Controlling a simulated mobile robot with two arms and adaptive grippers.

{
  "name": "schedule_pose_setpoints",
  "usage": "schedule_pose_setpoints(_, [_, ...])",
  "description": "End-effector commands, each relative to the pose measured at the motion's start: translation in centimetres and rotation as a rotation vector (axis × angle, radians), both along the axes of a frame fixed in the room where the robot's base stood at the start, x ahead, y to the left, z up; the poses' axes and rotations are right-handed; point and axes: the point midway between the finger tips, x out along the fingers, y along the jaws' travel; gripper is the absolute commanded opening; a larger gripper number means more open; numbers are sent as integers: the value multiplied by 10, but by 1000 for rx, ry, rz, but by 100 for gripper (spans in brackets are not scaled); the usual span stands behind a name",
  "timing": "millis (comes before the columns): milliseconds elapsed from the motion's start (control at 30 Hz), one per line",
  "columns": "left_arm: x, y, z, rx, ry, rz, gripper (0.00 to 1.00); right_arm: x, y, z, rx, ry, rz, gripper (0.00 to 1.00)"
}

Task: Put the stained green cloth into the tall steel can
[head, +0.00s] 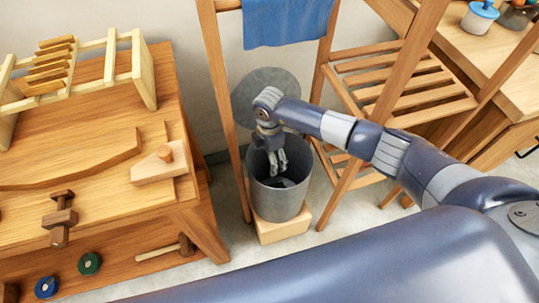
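The tall steel can (262,203) stands open at the middle of the head view, on a low wooden block. Its round grey lid (243,97) is upright behind it, partly hidden by my arm. My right gripper (278,168) points down into the can's mouth, its fingers close together; whether they are open or shut is unclear, and I see nothing between them. Something dark lies low inside the can; I cannot tell what it is. I see no green cloth that I can make out. My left gripper is out of view.
The can stands between the uprights of a wooden rack with a blue cloth (287,20) hanging on its top bar. A slatted shelf (395,85) is to the right. A wooden workbench (95,110) with tools fills the left.

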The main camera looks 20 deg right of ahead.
Motion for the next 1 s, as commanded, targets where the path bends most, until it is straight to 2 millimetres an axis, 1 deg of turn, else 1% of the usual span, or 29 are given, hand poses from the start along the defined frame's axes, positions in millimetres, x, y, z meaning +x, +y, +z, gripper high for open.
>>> schedule_pose_setpoints(67, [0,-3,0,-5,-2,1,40,0,0,0,0,0,0,80])
schedule_pose_setpoints(167, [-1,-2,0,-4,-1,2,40,1,0,6,1,-2,0,80])
schedule_pose_setpoints(267, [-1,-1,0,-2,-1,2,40,1,0,19,2,-3,1,80])
schedule_pose_setpoints(500, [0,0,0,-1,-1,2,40,1,0,59,2,-3,0,80])
schedule_pose_setpoints(600, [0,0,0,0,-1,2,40,0,0,69,0,-1,0,80])
schedule_pose_setpoints(733, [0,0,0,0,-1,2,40,0,0,75,-1,-1,0,80])
schedule_pose_setpoints(1000, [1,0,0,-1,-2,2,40,0,0,75,0,0,0,80])
